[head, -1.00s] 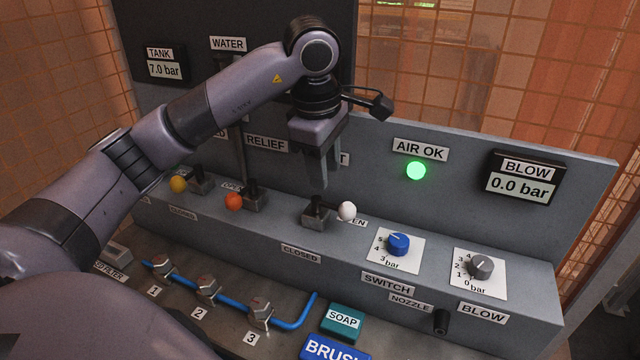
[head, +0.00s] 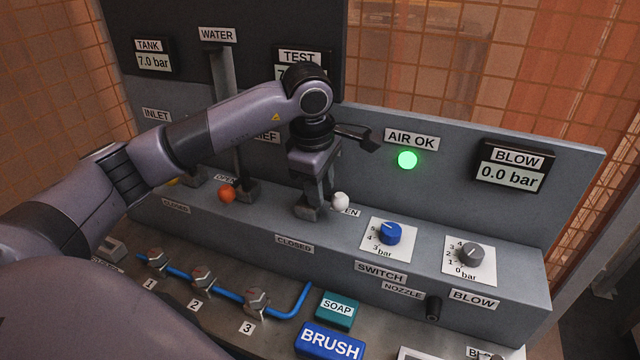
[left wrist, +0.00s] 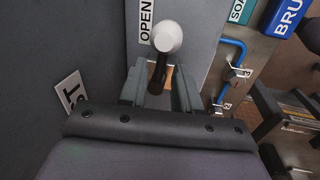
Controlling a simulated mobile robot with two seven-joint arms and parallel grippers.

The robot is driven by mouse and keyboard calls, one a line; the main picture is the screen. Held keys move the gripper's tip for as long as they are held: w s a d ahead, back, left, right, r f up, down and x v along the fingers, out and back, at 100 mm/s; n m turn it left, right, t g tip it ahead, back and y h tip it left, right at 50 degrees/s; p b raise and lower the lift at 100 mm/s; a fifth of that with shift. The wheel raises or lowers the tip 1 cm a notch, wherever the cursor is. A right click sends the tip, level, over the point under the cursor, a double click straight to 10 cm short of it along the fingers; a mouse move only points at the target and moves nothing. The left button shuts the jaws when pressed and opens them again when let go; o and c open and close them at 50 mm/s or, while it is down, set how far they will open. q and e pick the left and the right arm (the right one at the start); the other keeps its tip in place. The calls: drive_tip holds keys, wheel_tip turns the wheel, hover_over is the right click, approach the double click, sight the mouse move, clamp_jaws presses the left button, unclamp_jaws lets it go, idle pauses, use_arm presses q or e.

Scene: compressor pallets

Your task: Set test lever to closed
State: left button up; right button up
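The test lever (head: 340,202) has a white ball knob and lies toward the partly hidden OPEN label (head: 350,212). In the left wrist view its white knob (left wrist: 168,36) is beside the OPEN label (left wrist: 146,20), with a dark shaft below. My left gripper (head: 312,198) points down at the lever's pivot block. In the left wrist view its fingers (left wrist: 159,88) are apart, one on each side of the shaft; I cannot tell whether they touch it. The CLOSED label (head: 294,244) is on the front face of the ledge. My right gripper is not in view.
An orange-knobbed lever (head: 227,194) stands to the left. A blue switch knob (head: 389,234) and a grey blow knob (head: 469,254) are to the right. The green AIR OK lamp (head: 407,160) is lit. Numbered valves and a blue hose (head: 226,292) lie in front.

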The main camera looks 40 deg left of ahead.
use_arm(q)
clamp_jaws()
idle(1.2)
